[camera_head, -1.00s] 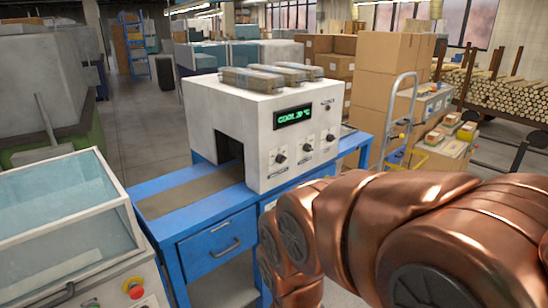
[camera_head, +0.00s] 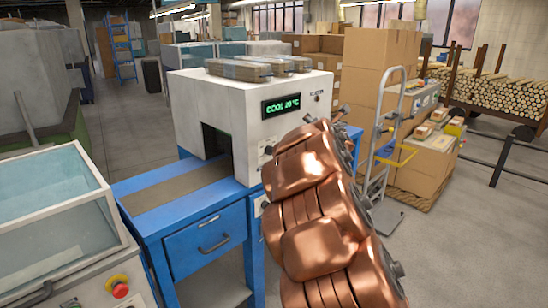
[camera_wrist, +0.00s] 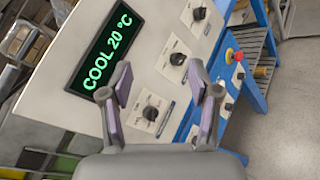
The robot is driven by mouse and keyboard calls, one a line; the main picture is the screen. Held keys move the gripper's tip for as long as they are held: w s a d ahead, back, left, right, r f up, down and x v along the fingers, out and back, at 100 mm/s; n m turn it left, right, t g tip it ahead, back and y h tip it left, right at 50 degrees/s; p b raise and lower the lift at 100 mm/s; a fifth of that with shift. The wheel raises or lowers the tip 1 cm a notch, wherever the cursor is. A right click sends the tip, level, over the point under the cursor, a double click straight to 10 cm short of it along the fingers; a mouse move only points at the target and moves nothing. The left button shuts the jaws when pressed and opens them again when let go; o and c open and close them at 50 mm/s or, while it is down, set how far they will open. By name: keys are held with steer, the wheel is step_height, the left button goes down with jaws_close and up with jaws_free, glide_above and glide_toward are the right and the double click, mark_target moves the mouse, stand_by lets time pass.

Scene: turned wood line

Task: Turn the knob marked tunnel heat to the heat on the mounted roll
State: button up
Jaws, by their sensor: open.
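The white tunnel machine (camera_head: 205,100) stands on a blue bench. Its green display (camera_head: 281,106) reads COOL 20 °C, and it also shows in the wrist view (camera_wrist: 101,50). In the wrist view a row of black knobs has a near knob (camera_wrist: 150,113), a middle knob (camera_wrist: 178,59) and a far knob (camera_wrist: 199,13). Their labels are too small to read. My gripper (camera_wrist: 163,95) is open and empty, its fingers appearing on either side of the near knob; contact cannot be told. My copper arm hides most of the knobs in the head view. I cannot make out a mounted roll.
Wrapped bundles (camera_head: 238,69) lie on top of the machine. A glass-lidded unit (camera_head: 55,205) with a red stop button (camera_head: 119,287) stands at left. A hand truck (camera_head: 385,140) and cardboard boxes (camera_head: 380,70) stand at right. Floor at far right is open.

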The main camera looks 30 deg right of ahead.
steer(key=w+f+n+t+y+b, duration=0.1)
steer(key=w+f+n+t+y, duration=0.2)
steer(key=w+f+n+y, duration=0.55)
steer(key=n+y+b, duration=0.1)
steer(key=n+y, duration=0.3)
steer(key=n, duration=0.6)
glide_toward(271, 151)
steer(key=w, duration=0.1)
steer(key=p+x, duration=0.2)
steer(key=x, duration=0.6)
steer(key=shift+t, duration=0.3)
steer(key=shift+d+f, duration=0.15)
steer(key=shift+c, duration=0.3)
steer(key=c, duration=1.1)
